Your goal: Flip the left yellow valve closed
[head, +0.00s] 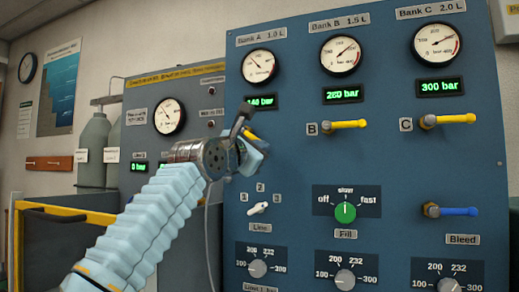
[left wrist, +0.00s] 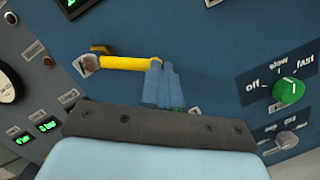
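The left yellow valve is under the Bank A gauge on the blue panel. In the head view only a short piece of its yellow handle (head: 249,133) shows behind my left gripper (head: 254,160). In the left wrist view the yellow handle (left wrist: 125,63) runs sideways from its brass pivot at the left. My left gripper's fingers (left wrist: 162,85) are close together, with their tips at the handle's free end. I cannot tell whether they touch it. My right gripper is in neither view.
The Bank B yellow valve (head: 348,124) and Bank C yellow valve (head: 450,120) lie to the right, both sideways. Lower are the white Line selector (head: 257,208), the green Fill knob (head: 345,212) and the blue Bleed valve (head: 455,211). A second panel with a gauge (head: 169,115) stands left.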

